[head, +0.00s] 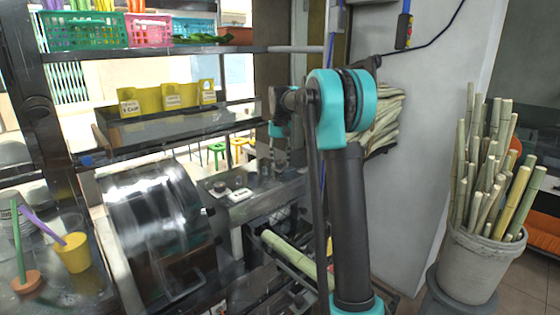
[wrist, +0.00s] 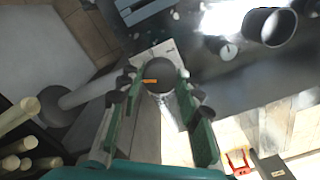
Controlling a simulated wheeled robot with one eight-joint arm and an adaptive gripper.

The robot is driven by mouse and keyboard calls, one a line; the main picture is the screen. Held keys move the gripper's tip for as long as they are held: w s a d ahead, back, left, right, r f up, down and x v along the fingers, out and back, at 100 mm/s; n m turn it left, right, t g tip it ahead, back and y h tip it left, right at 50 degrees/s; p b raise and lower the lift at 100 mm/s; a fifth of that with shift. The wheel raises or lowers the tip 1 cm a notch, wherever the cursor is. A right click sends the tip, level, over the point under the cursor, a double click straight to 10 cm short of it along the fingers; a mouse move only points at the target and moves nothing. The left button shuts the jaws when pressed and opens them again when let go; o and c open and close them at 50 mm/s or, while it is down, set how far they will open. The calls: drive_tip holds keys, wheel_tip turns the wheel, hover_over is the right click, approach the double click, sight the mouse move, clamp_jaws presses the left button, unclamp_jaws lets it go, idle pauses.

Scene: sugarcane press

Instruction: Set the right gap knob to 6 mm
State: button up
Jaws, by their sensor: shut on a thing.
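In the wrist view, a round dark knob (wrist: 160,72) with a short orange pointer stands on a pale plate (wrist: 172,52). The pointer is at the knob's left side in that picture. My gripper (wrist: 158,84) has its green fingers on either side of the knob and is shut on it; I take this as the right gap knob. The plate's marks are too small and partly covered, so I cannot read the setting. In the head view, my wrist hangs over the press's grey top, and the knob and fingertips cannot be made out.
A large shiny drum (head: 158,225) stands left of the press top. A light green cane (head: 288,252) lies below the top. A bucket of canes (head: 468,262) stands at the right. A shelf with yellow holders (head: 170,97) is behind at the left.

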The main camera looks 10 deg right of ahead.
sight(280, 161)
drive_tip(key=m, duration=1.3)
drive_tip(key=shift+m, duration=0.3)
idle(0.3)
drive_tip(key=o, duration=1.2)
wheel_tip(280, 161, up, 12)
